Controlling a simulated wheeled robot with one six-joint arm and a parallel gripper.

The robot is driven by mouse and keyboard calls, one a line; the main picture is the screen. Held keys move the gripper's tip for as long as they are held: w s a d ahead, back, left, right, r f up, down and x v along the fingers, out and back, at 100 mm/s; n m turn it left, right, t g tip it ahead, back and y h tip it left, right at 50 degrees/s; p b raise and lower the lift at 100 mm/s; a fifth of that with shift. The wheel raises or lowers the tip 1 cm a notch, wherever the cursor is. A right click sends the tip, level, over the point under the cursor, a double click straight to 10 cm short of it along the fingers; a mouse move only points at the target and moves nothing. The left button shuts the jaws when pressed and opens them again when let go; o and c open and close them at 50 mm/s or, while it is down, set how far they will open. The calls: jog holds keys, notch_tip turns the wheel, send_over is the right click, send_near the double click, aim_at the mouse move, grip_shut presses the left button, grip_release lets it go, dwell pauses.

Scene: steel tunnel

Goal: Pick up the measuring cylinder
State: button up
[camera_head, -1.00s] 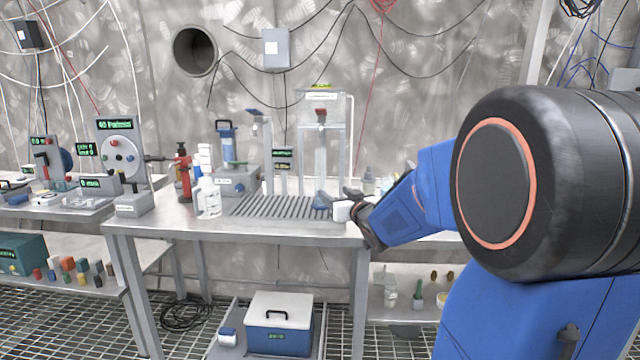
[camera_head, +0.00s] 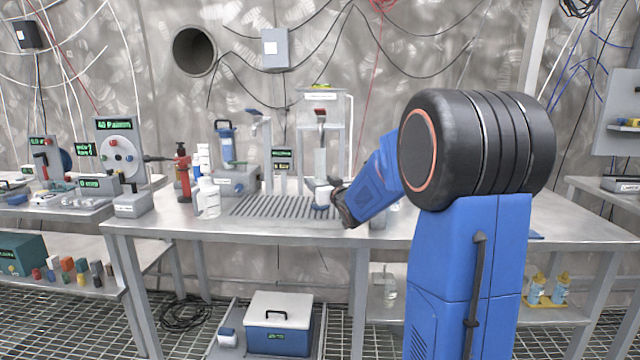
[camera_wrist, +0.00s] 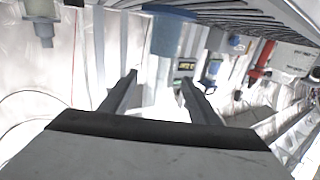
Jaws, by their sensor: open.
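The measuring cylinder (camera_head: 320,162) is a clear, upright tube with a blue foot. It stands at the right end of the slotted drain grate on the steel bench. In the wrist view, which looks upside down, its blue foot (camera_wrist: 172,36) is at the top and the clear tube hangs below it. My gripper (camera_head: 324,196) is low beside the cylinder, coming from the right, and partly covers its lower part. In the wrist view the open fingers (camera_wrist: 159,78) lie on either side of the tube's line. I cannot tell whether the tube is between them or just beyond.
The slotted grate (camera_head: 265,207) lies left of the gripper. A dispenser stand with a clear tank (camera_head: 325,98) rises behind the cylinder. The front bench strip is clear.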

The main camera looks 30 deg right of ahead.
aim_at(316, 175)
jog(key=shift+w+d+r, duration=0.1)
jog(key=shift+w+d, duration=0.1)
jog(key=shift+w, duration=1.1)
jog(key=shift+w+d+r, duration=0.1)
jog(key=shift+w+d, duration=0.1)
jog(key=shift+w, duration=1.05)
jog(key=c, duration=1.3)
jog(key=shift+r, duration=0.3)
notch_tip(316, 175, up, 3)
jog(key=shift+f, duration=0.1)
jog(key=s, duration=0.6)
jog(key=s+a, duration=0.1)
jog(key=s, duration=0.5)
jog(key=s+a, duration=0.1)
jog(key=s, duration=0.5)
jog(key=shift+a, duration=0.1)
